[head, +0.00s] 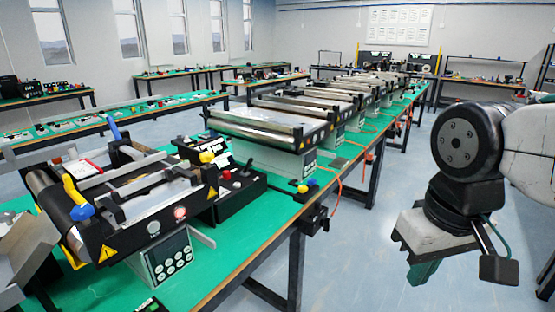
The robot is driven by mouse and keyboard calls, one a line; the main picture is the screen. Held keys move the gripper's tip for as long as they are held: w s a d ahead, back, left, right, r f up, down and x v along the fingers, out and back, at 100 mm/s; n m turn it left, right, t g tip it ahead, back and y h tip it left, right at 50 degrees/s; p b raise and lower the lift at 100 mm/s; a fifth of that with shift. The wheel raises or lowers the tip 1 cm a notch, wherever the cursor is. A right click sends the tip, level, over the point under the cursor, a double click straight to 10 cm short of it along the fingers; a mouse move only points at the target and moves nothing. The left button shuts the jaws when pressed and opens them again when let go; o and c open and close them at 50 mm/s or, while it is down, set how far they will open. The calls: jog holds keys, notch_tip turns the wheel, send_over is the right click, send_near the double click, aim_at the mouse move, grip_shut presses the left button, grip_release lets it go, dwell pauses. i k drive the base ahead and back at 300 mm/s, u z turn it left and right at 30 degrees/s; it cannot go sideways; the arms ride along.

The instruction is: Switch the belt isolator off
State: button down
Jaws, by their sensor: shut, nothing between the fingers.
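My gripper (423,270) hangs at the right over the floor, beyond the bench's right edge and well apart from the conveyors. Its fingers show only partly below the wrist; they look shut and hold nothing. No part is clearly labelled as the belt isolator. The nearest mini conveyor (140,190) stands at the left, with a grey control panel (172,262) of several round buttons on its side. A black control box (238,190) behind it carries a red button (227,174). A yellow knob (207,157) sits near it. The switch positions are too small to read.
The green bench (262,232) runs away into the room with several more conveyors (265,128). A small black part with a yellow knob (303,188) sits near its right edge. Clear floor (345,255) lies between bench and arm.

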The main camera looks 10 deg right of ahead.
aim_at(249, 162)
jog(key=u, duration=0.15)
jog(key=i, duration=1.05)
jog(key=u, duration=0.6)
